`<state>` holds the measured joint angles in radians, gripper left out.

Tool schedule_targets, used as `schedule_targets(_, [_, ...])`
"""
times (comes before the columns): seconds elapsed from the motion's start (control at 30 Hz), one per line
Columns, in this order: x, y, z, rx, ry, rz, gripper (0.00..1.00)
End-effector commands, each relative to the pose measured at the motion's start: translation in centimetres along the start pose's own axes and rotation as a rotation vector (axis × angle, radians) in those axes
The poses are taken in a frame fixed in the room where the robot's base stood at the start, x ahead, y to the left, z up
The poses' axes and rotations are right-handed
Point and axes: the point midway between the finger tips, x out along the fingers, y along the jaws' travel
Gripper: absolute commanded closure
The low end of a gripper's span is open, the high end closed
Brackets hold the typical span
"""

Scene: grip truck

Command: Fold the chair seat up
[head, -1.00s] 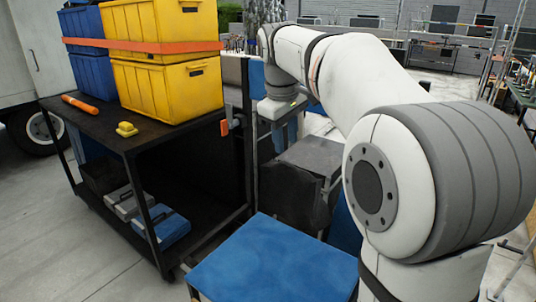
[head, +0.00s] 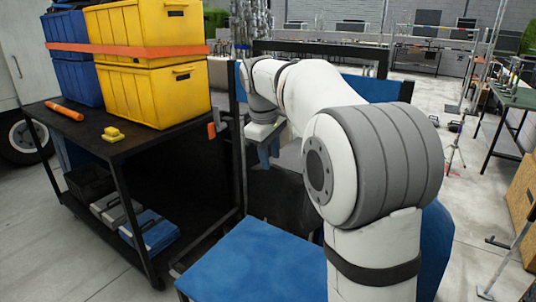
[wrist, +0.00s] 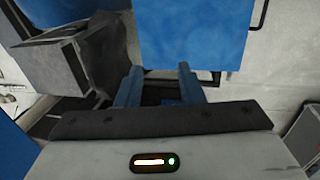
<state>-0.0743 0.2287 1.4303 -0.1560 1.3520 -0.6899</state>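My gripper (wrist: 158,78) points down in the head view (head: 266,152). Its two blue fingers stand apart with nothing between them. A flat blue panel (wrist: 195,35), which may be the chair seat, lies just past the fingertips in the wrist view. In the head view a blue flat panel (head: 250,262) is low in front, with a dark upright piece (head: 278,195) behind it. Which blue panel is the seat I cannot tell for sure. My arm hides much of this area.
A black cart (head: 120,150) on the left carries yellow crates (head: 155,95), blue crates (head: 72,62) and an orange tool. An orange-handled clamp (head: 212,130) is on its post, close to my gripper. A grey box (wrist: 50,72) is left in the wrist view.

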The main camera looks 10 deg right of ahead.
Motion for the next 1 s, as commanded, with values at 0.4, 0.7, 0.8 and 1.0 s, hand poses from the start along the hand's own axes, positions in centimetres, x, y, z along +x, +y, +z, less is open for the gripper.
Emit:
schedule_targets(0.4, [-0.01,0.05,0.04,0.001,0.0,0.0,0.85])
schedule_targets(0.7, [-0.01,0.07,0.07,0.002,0.0,0.0,1.0])
schedule_targets(0.8, [-0.01,0.08,0.07,0.002,0.0,0.0,1.0])
schedule_targets(1.0, [-0.01,0.09,0.08,0.002,0.0,0.0,1.0])
